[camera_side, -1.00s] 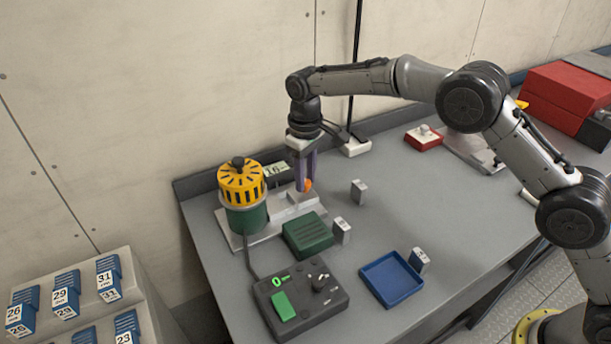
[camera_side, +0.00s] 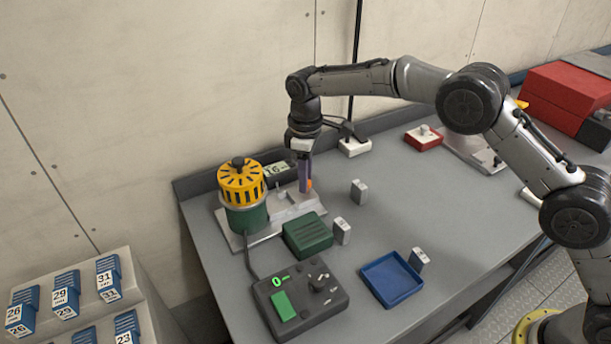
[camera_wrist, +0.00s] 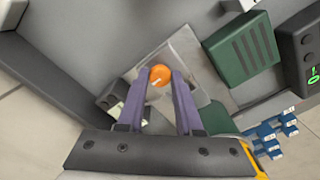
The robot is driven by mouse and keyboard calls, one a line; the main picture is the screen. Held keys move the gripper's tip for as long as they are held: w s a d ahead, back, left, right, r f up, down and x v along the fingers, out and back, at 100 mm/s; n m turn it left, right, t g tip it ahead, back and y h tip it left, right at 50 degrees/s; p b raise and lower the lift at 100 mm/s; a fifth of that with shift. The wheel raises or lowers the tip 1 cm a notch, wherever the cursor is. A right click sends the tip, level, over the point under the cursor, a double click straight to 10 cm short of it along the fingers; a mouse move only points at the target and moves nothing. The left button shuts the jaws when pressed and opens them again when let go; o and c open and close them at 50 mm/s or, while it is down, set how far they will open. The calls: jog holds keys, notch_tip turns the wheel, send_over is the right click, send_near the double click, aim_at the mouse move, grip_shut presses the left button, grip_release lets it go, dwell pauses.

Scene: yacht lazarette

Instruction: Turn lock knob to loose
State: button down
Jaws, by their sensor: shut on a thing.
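The lock knob (camera_wrist: 160,76) is orange with a small pale mark on top, and in the wrist view it sits between the two purple fingertips. My gripper (camera_wrist: 161,74) is shut on it. In the side view, my gripper (camera_side: 305,190) points straight down at the light grey fixture plate, and only an orange edge of the knob (camera_side: 310,184) shows beside the fingers. The fingers hide the rest of it. A yellow-capped green cylinder (camera_side: 242,187) stands on the left of the same plate.
A small display (camera_side: 277,170) reading 16 is behind the plate. A green ribbed block (camera_side: 306,235), a dark control box (camera_side: 300,298) with a green screen and a blue tray (camera_side: 390,278) lie in front. Small grey blocks stand nearby. The bench to the right is mostly clear.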

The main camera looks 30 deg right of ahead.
jog(key=shift+r, duration=0.15)
jog(key=c, duration=0.6)
grip_release()
notch_tip(320, 180, up, 14)
jog(key=shift+f, duration=0.15)
